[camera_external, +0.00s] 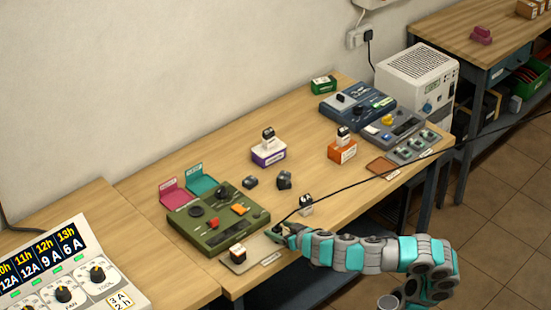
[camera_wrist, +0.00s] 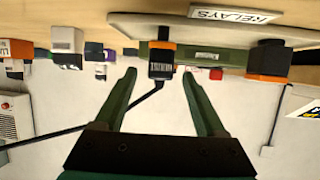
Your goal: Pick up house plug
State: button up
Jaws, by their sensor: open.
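In the wrist view, a black plug-like block with an orange band and a white label (camera_wrist: 162,66) shows between the green fingertips of my gripper (camera_wrist: 159,76). A black cable runs from near its lower end to the left. I take it for the house plug, but its label is too small to read. My gripper is open, with a gap on both sides of the block. In the external view, my gripper (camera_external: 284,234) is low at the table's front edge, by the cable's near end. The plug there is mostly hidden by it.
A small white-black block (camera_external: 306,204) is close by on the right. The black cable (camera_external: 400,172) stretches across the right side.

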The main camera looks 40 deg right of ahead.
aim_at(275, 227)
jog(key=shift+x, duration=2.5)
jog(key=shift+f, duration=0.1)
grip_shut()
